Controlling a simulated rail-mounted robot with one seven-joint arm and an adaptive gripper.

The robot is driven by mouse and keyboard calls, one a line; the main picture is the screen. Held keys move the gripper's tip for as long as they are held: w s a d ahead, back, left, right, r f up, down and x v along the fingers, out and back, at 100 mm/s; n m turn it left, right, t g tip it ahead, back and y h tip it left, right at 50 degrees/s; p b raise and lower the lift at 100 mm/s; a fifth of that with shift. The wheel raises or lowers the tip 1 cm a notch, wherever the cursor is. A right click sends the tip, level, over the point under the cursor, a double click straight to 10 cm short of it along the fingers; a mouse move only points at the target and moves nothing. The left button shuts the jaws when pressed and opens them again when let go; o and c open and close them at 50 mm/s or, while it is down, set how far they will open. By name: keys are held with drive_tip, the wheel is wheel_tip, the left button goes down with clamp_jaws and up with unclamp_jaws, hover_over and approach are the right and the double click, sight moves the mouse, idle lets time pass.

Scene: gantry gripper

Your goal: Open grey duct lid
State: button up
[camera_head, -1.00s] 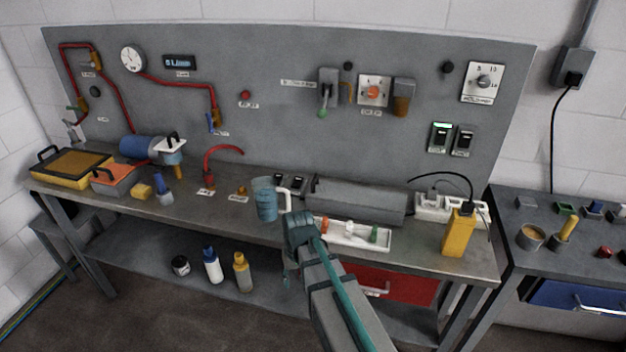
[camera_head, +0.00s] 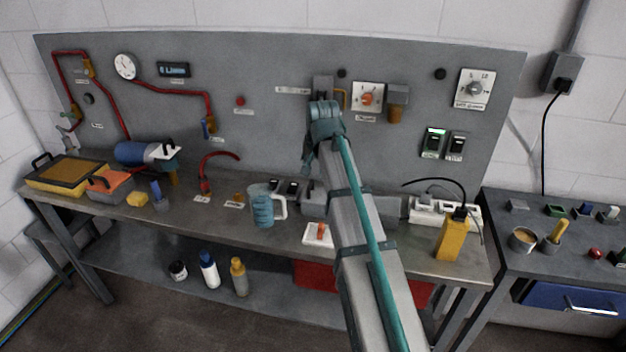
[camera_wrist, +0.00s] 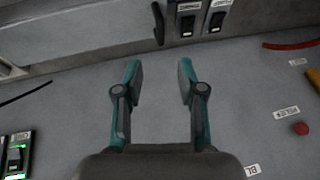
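The grey duct is a long, low grey box on the bench against the back panel. In the head view my wrist is raised in front of the panel, above the duct; the fingertips are mostly hidden.
A blue mug (camera_head: 263,208) stands left of the duct. A white tray (camera_head: 317,241) lies in front, partly behind my arm. A power strip (camera_head: 428,212) and yellow box (camera_head: 452,238) stand to the right. Panel switches (camera_head: 434,141) and a dial (camera_head: 474,88) are near.

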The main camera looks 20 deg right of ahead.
sight(310, 184)
drive_tip(key=p+x, duration=0.2)
drive_tip(key=x, duration=0.8)
drive_tip(key=shift+a, duration=0.1)
clamp_jaws()
